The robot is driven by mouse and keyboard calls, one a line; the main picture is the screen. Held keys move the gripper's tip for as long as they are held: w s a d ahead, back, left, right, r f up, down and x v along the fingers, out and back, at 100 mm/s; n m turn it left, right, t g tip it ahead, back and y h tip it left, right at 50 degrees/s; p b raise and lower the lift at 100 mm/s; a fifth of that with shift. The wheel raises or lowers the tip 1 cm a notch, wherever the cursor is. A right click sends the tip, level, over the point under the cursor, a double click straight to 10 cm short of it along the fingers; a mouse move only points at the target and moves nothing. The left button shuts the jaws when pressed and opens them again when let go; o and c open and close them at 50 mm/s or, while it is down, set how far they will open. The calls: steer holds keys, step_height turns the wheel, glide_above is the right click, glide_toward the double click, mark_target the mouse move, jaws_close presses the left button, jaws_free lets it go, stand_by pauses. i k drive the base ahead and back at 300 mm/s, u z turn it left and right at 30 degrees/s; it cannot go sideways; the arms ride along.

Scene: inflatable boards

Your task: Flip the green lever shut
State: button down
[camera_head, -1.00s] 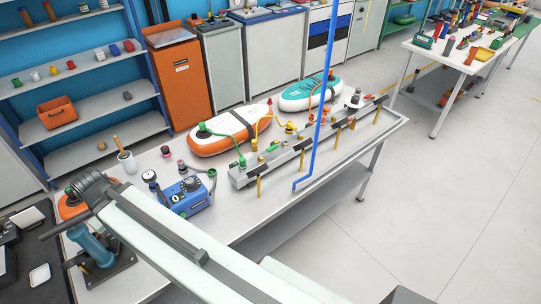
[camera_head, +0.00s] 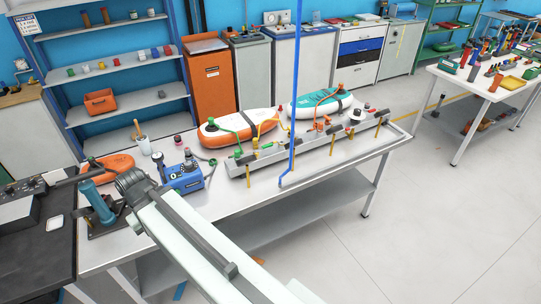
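A green fitting (camera_head: 238,153) sits at the left end of the grey manifold rail (camera_head: 262,158) on the long bench, with a green hose rising from it. I take it as the place of the green lever; it is too small to tell the lever's angle. Yellow handles (camera_head: 332,146) hang along the rail's front. My arm reaches up from the bottom to a dark joint (camera_head: 131,182) over the bench's left part, well left of the rail.
A thin blue upright bar (camera_head: 296,80) stands in front of the rail. A blue box with gauges (camera_head: 184,178) and a blue hand pump (camera_head: 97,202) are on the left. An orange board (camera_head: 230,129) and a teal board (camera_head: 318,104) lie behind.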

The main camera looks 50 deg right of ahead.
mark_target(268, 145)
steer(key=z, duration=0.15)
steer(key=i, duration=0.9)
steer(key=u, duration=0.05)
